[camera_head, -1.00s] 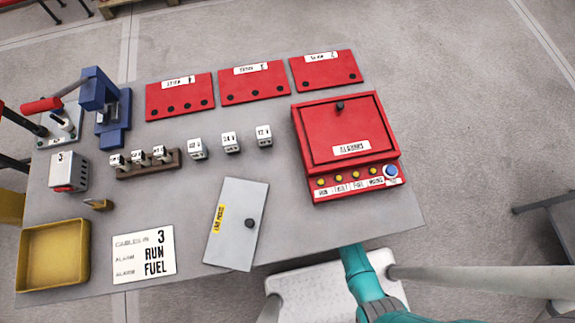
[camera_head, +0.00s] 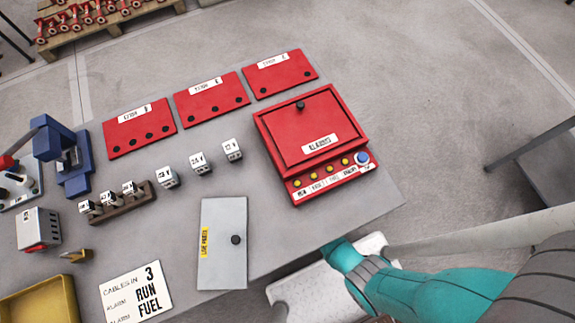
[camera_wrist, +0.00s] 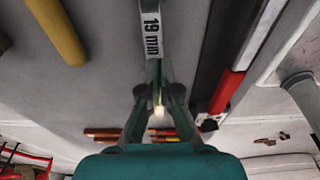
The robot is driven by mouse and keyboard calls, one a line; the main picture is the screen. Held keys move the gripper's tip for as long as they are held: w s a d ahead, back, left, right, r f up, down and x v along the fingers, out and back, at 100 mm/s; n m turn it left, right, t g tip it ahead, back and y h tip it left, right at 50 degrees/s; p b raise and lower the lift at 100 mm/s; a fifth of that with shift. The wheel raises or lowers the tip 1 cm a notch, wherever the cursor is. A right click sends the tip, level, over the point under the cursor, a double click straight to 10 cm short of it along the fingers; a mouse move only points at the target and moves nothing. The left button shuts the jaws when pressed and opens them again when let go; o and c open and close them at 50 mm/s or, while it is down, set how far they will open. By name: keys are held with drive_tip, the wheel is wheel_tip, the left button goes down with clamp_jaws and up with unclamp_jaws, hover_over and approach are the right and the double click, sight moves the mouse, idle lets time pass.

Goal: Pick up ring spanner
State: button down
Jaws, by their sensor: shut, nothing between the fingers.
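A narrow tool handle with a white "19 mm" label (camera_wrist: 152,35) shows at the top centre of the wrist view. It looks like a spanner shank, but no ring end is in view. My gripper (camera_wrist: 156,72) has its two dark green fingers converged, with the tips at or close to the lower end of this handle. Whether they touch it cannot be told. The gripper is shut with nothing between its fingers. The head view shows part of my teal arm at the lower right, but neither my gripper nor a ring spanner.
The grey table carries a red alarm box (camera_head: 318,140), red plates (camera_head: 211,98), a grey panel (camera_head: 222,260), small white blocks (camera_head: 198,163), a blue press (camera_head: 65,155) and a yellow tray (camera_head: 40,300). A yellow rod (camera_wrist: 57,32) and a red-and-black bar (camera_wrist: 225,90) flank the handle.

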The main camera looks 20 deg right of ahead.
drive_tip(key=a, duration=0.3)
drive_tip(key=shift+s+a+f, duration=0.1)
drive_tip(key=shift+a+f, duration=0.05)
drive_tip(key=shift+a, duration=0.1)
drive_tip(key=shift+f, duration=0.5)
drive_tip(key=shift+d+f, duration=0.1)
drive_tip(key=shift+f, duration=0.05)
drive_tip(key=shift+s, duration=0.15)
drive_tip(key=shift+d+f, duration=0.1)
